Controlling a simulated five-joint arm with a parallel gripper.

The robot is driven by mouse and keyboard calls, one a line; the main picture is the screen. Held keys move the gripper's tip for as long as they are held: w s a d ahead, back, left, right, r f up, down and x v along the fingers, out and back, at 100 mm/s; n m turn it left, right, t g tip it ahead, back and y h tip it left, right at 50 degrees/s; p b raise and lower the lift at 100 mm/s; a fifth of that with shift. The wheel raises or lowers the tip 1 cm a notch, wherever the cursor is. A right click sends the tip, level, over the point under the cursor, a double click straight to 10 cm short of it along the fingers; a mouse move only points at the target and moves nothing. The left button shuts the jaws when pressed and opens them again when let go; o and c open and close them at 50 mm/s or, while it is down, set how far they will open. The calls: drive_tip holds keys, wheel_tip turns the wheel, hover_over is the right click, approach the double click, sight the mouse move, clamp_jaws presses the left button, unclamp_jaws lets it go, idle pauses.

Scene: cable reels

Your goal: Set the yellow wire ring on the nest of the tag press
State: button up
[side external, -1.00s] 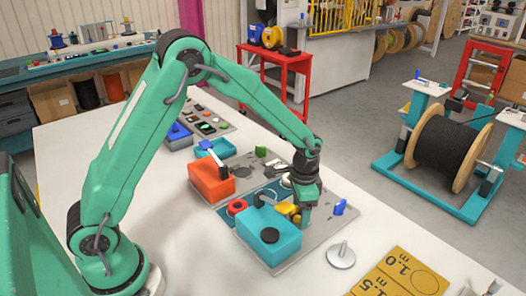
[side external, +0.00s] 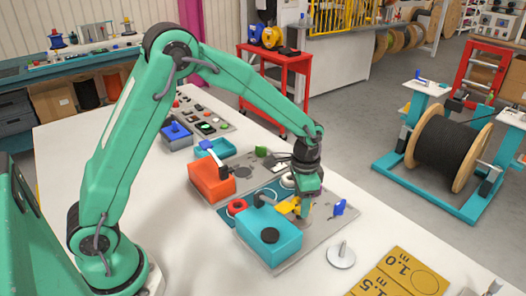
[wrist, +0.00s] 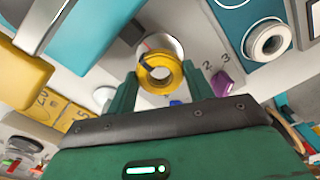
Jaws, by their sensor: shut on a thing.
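The yellow wire ring (wrist: 160,73) is between the two green fingers of my gripper (wrist: 159,88) in the wrist view, its hole facing the camera. In the side view my gripper (side external: 304,210) is low over the grey plate, beside the teal press body (side external: 268,240) with a dark round knob on top. Yellow shows at the fingers there, but I cannot tell ring from press part. In the wrist view a pale round seat (wrist: 168,44) lies behind the ring, partly hidden by it. I cannot tell whether the ring touches it.
An orange-red press body (side external: 212,182) stands behind on the same bench. A red ring (side external: 237,206) lies between the presses. A pale disc with a pin (side external: 341,255) and yellow length boards (side external: 400,275) lie in front.

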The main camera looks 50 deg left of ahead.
drive_tip(key=shift+r, duration=2.2)
drive_tip(key=a+f+n, duration=0.1)
drive_tip(key=a+n, duration=0.5)
drive_tip(key=a, duration=2.1)
drive_tip(key=shift+f, duration=0.3)
drive_tip(key=shift+f, duration=0.1)
drive_tip(key=shift+f, duration=2.25)
drive_tip(key=shift+f, duration=0.2)
